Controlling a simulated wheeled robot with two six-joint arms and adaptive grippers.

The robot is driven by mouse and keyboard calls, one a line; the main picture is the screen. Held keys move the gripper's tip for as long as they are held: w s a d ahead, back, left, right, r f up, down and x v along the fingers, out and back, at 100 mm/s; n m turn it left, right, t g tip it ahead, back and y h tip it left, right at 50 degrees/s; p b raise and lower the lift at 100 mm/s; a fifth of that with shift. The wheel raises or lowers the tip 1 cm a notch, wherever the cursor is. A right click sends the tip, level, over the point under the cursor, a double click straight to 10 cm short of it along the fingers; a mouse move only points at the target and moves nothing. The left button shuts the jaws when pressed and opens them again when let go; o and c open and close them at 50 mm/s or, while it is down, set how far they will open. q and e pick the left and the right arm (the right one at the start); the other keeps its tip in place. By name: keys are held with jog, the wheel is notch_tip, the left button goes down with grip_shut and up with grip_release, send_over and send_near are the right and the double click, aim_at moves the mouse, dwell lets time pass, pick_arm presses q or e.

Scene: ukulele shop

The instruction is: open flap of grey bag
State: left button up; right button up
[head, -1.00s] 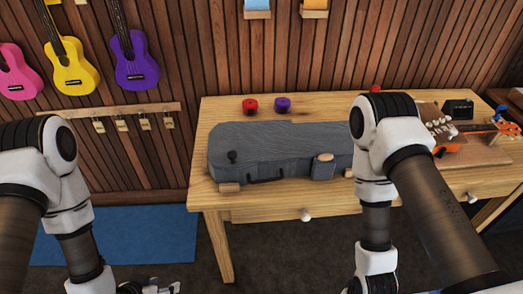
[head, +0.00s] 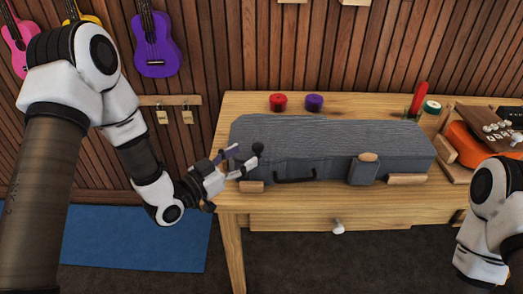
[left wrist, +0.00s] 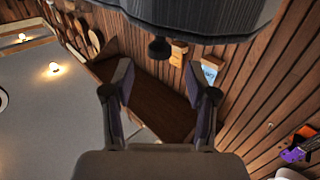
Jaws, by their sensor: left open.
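The grey bag (head: 320,135) lies lengthwise on the wooden table, its lid down. A dark round knob (head: 258,148) stands out near its left front corner, and a dark handle (head: 295,178) is on its front. My left gripper (head: 236,162) is open and empty at the bag's left end, with its fingers pointing toward the knob. In the left wrist view, the bag (left wrist: 205,18) fills the top and the knob (left wrist: 159,48) hangs just beyond the gap between the open fingertips (left wrist: 160,78). My right gripper is out of view; only its arm shows at the lower right.
Wooden blocks (head: 251,187) sit around the bag on the table (head: 225,125). Behind it are a red spool (head: 278,102) and a purple spool (head: 314,102). An orange ukulele (head: 465,143) is at the right. A drawer knob (head: 338,227) protrudes below.

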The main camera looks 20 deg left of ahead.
aim_at(258, 145)
pick_arm(q)
jog(key=x, duration=0.6)
jog(key=shift+p, duration=0.3)
jog(key=c, duration=1.1)
